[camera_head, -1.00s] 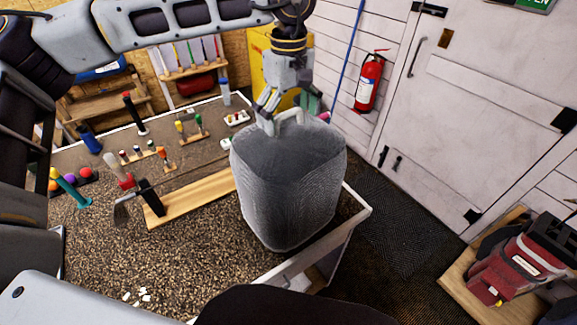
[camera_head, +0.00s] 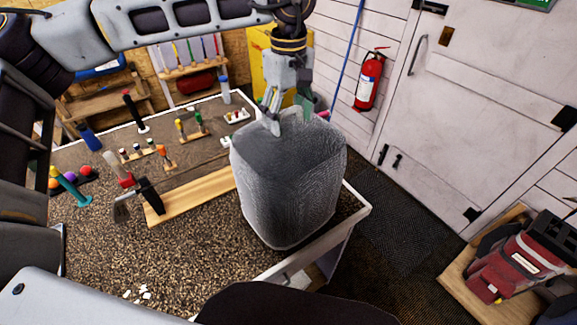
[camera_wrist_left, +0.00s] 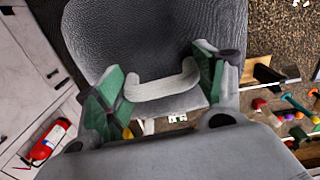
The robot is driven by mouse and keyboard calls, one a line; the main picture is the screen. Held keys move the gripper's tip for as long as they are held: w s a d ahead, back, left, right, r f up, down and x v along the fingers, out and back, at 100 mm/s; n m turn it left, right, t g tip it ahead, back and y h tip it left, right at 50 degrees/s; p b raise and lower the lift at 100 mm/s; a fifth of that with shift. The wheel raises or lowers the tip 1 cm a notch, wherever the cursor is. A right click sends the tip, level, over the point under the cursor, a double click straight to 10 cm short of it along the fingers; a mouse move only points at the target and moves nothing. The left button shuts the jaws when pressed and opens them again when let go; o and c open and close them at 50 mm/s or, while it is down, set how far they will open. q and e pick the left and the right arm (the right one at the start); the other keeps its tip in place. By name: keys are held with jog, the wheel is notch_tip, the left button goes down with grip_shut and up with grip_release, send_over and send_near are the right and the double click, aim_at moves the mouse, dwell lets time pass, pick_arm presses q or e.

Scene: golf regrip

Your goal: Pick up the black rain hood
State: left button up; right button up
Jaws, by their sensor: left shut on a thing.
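The rain hood (camera_head: 290,180) is a dark grey, finely textured, bucket-shaped cover. It stands upright at the right end of the workbench, and its dark body also fills the upper part of the left wrist view (camera_wrist_left: 150,40). A pale curved handle (camera_wrist_left: 165,86) lies across its end. My left gripper (camera_head: 284,120) is over the hood's far upper edge. In the left wrist view its green-padded fingers (camera_wrist_left: 162,84) are at the two ends of the handle, shut on it. I cannot tell whether the hood's base touches the bench. My right gripper is not in view.
The workbench (camera_head: 100,255) has a wooden board (camera_head: 195,198), a golf club head (camera_head: 121,212), a hammer-like tool (camera_head: 117,170) and small tool racks left of the hood. A fire extinguisher (camera_head: 369,80) hangs on the wall.

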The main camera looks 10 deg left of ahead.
pick_arm(q)
jog(key=shift+c, duration=1.2)
jog(key=shift+r, duration=0.1)
notch_tip(320, 180, up, 10)
jog(key=shift+f+b, duration=0.1)
jog(key=shift+b, duration=0.8)
notch_tip(320, 180, up, 5)
jog(key=p, duration=0.4)
jog(key=shift+f, duration=0.15)
